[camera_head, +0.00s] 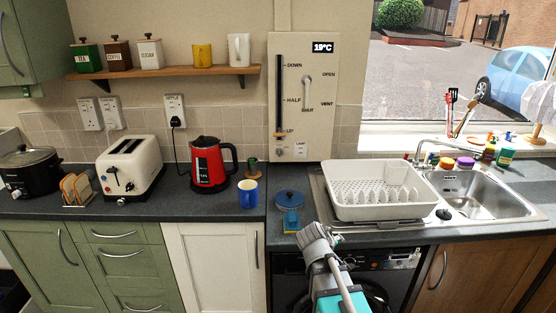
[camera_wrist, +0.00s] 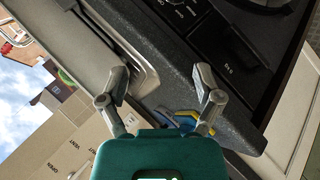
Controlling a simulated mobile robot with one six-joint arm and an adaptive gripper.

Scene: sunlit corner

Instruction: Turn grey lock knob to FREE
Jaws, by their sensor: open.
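A cream wall panel (camera_head: 318,125) stands behind the counter, with a 19°C display at its top. A small grey knob (camera_head: 280,152) sits at its lower left, beside a small label too small to read, so I cannot tell its setting. Above it, an orange-edged slider (camera_head: 282,135) stands near UP on a dark vertical track. A pale vent lever (camera_head: 306,92) lies between OPEN and SHUT. My gripper (camera_head: 314,234) is open and empty over the counter's front edge, below and apart from the panel. In the wrist view my gripper (camera_wrist: 163,85) shows spread fingers; the panel (camera_wrist: 65,145) is partly in view, tilted.
A blue-lidded pot (camera_head: 290,199) and a blue and yellow sponge (camera_head: 290,220) stand between my gripper and the panel. A white dish rack (camera_head: 378,205) is close on the right. A blue mug (camera_head: 248,194) and red kettle (camera_head: 208,165) stand left.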

